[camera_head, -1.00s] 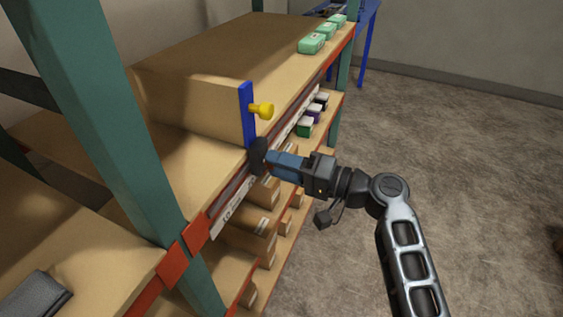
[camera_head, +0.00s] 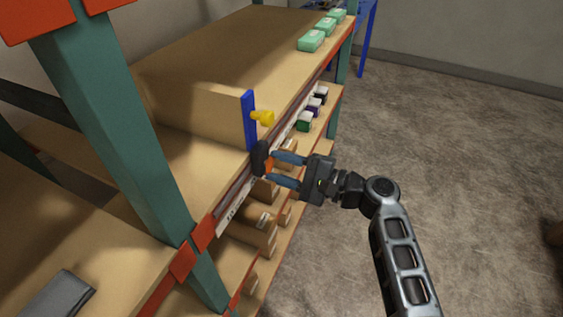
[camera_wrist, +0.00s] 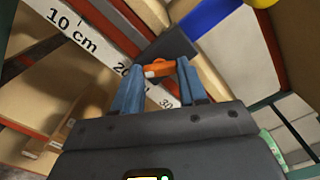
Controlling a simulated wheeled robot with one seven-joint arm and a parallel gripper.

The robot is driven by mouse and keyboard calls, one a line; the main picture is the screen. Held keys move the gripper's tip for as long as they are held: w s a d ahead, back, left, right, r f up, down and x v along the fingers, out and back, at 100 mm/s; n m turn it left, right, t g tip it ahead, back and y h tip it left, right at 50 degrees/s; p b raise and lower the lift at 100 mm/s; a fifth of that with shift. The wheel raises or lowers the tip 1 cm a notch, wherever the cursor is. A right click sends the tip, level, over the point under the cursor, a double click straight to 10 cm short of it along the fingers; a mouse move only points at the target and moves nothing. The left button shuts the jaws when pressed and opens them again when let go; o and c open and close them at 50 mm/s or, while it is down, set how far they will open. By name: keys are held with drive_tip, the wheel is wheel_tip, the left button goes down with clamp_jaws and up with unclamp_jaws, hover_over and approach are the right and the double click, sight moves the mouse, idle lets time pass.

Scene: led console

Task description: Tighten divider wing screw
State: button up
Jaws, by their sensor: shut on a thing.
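The divider is a tan panel (camera_head: 195,112) standing on the shelf, with a blue front edge (camera_head: 249,122). A dark block (camera_head: 259,158) sits at the shelf front just below that edge; it shows in the wrist view too (camera_wrist: 167,44). An orange wing screw (camera_wrist: 159,68) is on the block's front. My gripper (camera_head: 272,167) is shut on the orange screw, with one blue finger on each side of it. In the wrist view the screw lies crosswise between the fingertips (camera_wrist: 158,72). A yellow knob (camera_head: 264,118) sticks out of the blue edge above my gripper.
A ruler strip (camera_wrist: 75,25) with centimetre marks runs along the shelf front. A teal upright (camera_head: 120,140) stands at the left. Cardboard boxes (camera_head: 250,232) sit on the lower shelf, and green packs (camera_head: 311,40) lie at the back. The floor at the right is open.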

drive_tip(key=shift+d+f+m, duration=0.15)
drive_tip(key=shift+d+m, duration=0.1)
drive_tip(key=shift+m, duration=0.45)
drive_tip(key=o, duration=0.8)
drive_tip(key=shift+o, duration=1.4)
drive_tip(key=shift+a, duration=0.15)
drive_tip(key=b+v, duration=0.1)
drive_tip(key=v, duration=0.6)
drive_tip(key=shift+d, duration=0.4)
drive_tip(key=shift+s, duration=0.1)
